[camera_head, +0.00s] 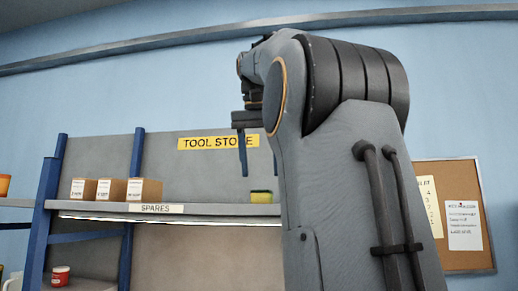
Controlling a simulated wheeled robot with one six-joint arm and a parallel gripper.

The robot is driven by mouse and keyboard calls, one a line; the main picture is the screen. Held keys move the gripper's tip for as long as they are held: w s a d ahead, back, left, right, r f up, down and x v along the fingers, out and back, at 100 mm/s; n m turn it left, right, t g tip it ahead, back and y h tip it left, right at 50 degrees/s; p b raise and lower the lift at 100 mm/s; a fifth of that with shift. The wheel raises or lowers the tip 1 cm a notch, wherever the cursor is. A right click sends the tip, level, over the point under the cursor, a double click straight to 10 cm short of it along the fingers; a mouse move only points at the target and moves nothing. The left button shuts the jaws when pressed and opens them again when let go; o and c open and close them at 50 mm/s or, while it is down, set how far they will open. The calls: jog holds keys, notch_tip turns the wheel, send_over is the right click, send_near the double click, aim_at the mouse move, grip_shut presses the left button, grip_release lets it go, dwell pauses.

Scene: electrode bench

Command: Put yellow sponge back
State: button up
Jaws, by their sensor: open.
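The yellow sponge (259,198), with a darker green layer, lies on the grey shelf (215,209) under the yellow "TOOL STORE" sign. Its right end is close to my arm's outline. My gripper (258,166) points down above the sponge in the picture, with its fingers apart and nothing seen between them. One blue finger shows clearly; the other is partly hidden by my arm. I cannot tell how far the gripper is from the sponge in depth.
Several small brown boxes (145,189) stand on the shelf's left part, near a "SPARES" label (155,209). Blue rack posts (46,190) stand at the left. A red mug (60,276) sits lower left. A corkboard (468,258) hangs right. The shelf between boxes and sponge is bare.

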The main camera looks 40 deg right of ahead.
jog(key=v, duration=0.5)
jog(key=shift+a+r+p, duration=0.1)
jog(key=shift+r+p, duration=0.2)
jog(key=shift+p, duration=0.05)
